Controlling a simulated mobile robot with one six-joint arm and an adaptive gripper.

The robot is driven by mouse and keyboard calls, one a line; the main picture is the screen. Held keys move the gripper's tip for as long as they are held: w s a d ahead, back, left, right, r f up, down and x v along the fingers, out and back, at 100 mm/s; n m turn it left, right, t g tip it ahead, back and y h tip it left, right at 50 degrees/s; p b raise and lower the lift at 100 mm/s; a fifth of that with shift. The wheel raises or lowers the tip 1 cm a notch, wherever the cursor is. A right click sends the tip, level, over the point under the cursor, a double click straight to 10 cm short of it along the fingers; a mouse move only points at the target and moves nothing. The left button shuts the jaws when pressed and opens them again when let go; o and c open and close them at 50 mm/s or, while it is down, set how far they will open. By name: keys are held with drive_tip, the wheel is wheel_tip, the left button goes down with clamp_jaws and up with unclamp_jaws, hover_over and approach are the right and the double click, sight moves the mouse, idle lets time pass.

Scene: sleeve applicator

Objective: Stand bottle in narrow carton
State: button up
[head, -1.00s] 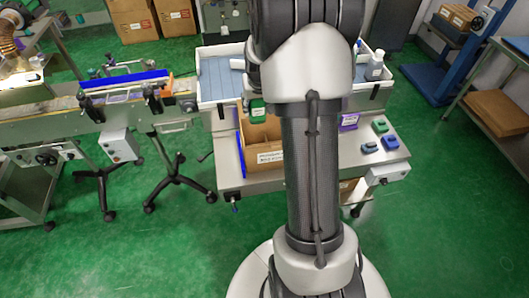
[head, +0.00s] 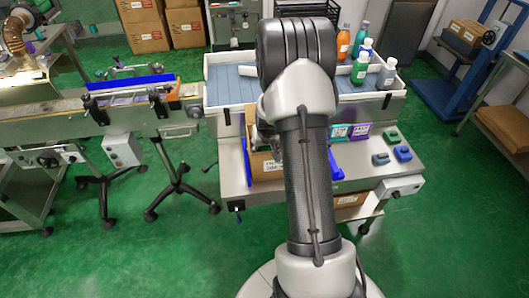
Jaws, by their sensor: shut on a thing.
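A narrow brown carton (head: 262,167) with a white label stands on the lower metal bench, its right part hidden behind my arm. My gripper (head: 264,131) shows only as a small dark part beside the arm, low over the carton's top. It is shut on the green bottle, which the arm and carton now hide. I cannot tell how deep the bottle sits or whether it is upright. Other bottles stand at the right end of the grey-blue tray (head: 229,84): orange (head: 344,44), blue (head: 361,35), green (head: 360,70) and grey-white (head: 387,74).
Teal (head: 338,131) and purple (head: 360,131) packs lie right of my arm. Small dark green (head: 391,138) and blue (head: 402,154) blocks lie farther right. A blue strip (head: 247,160) runs along the carton's left side. A conveyor (head: 120,112) stands at left.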

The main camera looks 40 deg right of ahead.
drive_tip(key=shift+f, duration=0.65)
drive_tip(key=shift+s, duration=0.1)
drive_tip(key=shift+a, duration=0.1)
